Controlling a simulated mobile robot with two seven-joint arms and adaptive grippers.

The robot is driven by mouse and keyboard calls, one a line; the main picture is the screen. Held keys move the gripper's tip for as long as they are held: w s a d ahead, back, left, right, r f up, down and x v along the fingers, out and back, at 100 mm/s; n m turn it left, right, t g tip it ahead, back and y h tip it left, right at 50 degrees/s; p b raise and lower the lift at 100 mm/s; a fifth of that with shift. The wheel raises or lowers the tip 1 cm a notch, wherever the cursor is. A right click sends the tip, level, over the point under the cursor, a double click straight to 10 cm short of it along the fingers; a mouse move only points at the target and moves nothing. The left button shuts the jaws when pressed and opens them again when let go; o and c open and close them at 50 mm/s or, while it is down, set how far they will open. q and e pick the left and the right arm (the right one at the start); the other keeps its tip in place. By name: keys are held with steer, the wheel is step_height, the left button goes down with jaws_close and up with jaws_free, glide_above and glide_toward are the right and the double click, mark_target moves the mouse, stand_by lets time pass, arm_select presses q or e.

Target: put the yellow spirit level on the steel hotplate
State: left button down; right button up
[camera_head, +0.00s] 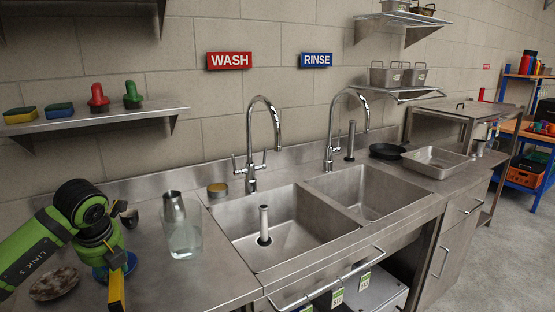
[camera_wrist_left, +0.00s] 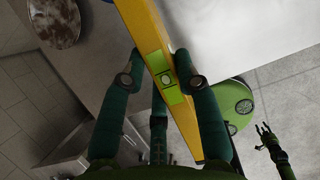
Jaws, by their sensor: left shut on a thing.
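The yellow spirit level (camera_head: 117,291) is in my left gripper (camera_head: 113,258), at the lower left of the head view, over the counter's front part. In the left wrist view the level (camera_wrist_left: 150,30) runs diagonally between the fingers, with its green vial window showing. My left gripper (camera_wrist_left: 159,58) is shut on it. I cannot make out a steel hotplate in either view.
A speckled brown plate (camera_head: 54,284), a blue round thing (camera_head: 99,273), a glass jug (camera_head: 184,238) and a metal shaker (camera_head: 173,206) are near my left gripper. Two sink basins (camera_head: 280,238) lie to the right. A black pan (camera_head: 387,151) and a steel tray (camera_head: 436,170) stand beyond them.

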arm_select(q)
steer(key=s+d+f+n+g+h, duration=0.1)
steer(key=s+d+f+n+g, duration=0.2)
steer(key=s+d+n, duration=0.5)
steer(key=s+d+f+n+g+h, duration=0.1)
steer(key=s+d+f+n+g, duration=0.3)
steer(key=n, duration=1.8)
steer(key=s+d+g, duration=0.1)
steer(key=s+d, duration=0.4)
steer(key=shift+d, duration=0.2)
arm_select(e)
steer(key=w, duration=0.3)
steer(key=shift+w+a+r, duration=0.1)
steer(key=shift+w+a, duration=0.05)
arm_select(q)
steer(key=shift+a, duration=0.15)
